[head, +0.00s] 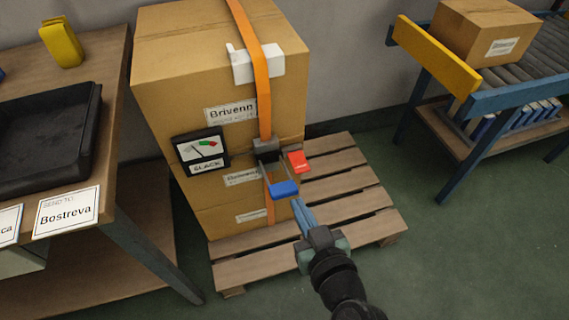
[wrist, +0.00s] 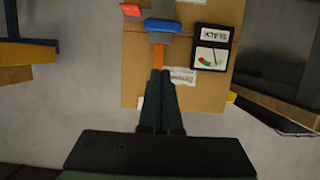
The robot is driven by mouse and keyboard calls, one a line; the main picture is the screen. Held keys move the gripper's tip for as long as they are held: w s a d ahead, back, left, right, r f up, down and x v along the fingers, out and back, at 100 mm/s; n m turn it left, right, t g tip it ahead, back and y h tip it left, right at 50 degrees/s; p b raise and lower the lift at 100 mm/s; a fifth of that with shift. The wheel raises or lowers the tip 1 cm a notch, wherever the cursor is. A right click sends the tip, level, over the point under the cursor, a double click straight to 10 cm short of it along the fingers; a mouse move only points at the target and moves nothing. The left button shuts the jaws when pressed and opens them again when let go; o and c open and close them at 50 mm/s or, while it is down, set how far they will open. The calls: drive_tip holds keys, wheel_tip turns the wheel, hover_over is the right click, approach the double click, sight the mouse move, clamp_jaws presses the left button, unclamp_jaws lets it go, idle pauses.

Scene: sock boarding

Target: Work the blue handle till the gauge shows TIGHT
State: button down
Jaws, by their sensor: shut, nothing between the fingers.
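The blue handle (head: 284,189) sticks out from the ratchet (head: 266,150) on the orange strap (head: 262,95) around stacked cartons. It also shows in the wrist view (wrist: 161,26). A red tab (head: 298,161) sits to the right of the ratchet. My gripper (head: 300,206) is shut and empty, just below and right of the blue handle in the head view. In the wrist view its fingertips (wrist: 161,73) lie below the handle, apart from it.
The cartons (head: 185,90) stand on a wooden pallet (head: 350,185). A white corner guard (head: 258,64) sits under the strap. A table (head: 112,130) with a black tray (head: 90,150) is at left. A roller conveyor (head: 545,75) with a box (head: 480,35) is at right. Floor is open at front right.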

drive_tip(key=r+p, duration=0.1)
drive_tip(key=p, duration=0.2)
drive_tip(key=r+g+p, duration=0.1)
drive_tip(key=r+p, duration=0.1)
drive_tip(key=shift+w+a+r+p, duration=0.1)
drive_tip(key=shift+w+r+p, duration=0.15)
drive_tip(key=shift+p, duration=0.15)
drive_tip(key=shift+f, duration=0.15)
drive_tip(key=b, duration=0.1)
hover_over(286, 195)
drive_tip(key=f, duration=0.4)
drive_tip(key=shift+w+a+f, duration=0.15)
drive_tip(key=shift+w+a, duration=0.05)
drive_tip(key=shift+w, duration=0.2)
drive_tip(key=f, duration=0.1)
drive_tip(key=f+b, duration=0.1)
drive_tip(key=shift+s+d+f, duration=0.1)
drive_tip(key=shift+s+f, duration=0.1)
drive_tip(key=shift+f, duration=0.1)
drive_tip(key=shift+s+f, duration=0.2)
drive_tip(key=shift+f, duration=0.5)
drive_tip(key=shift+f+b, duration=0.15)
drive_tip(key=shift+b, duration=0.3)
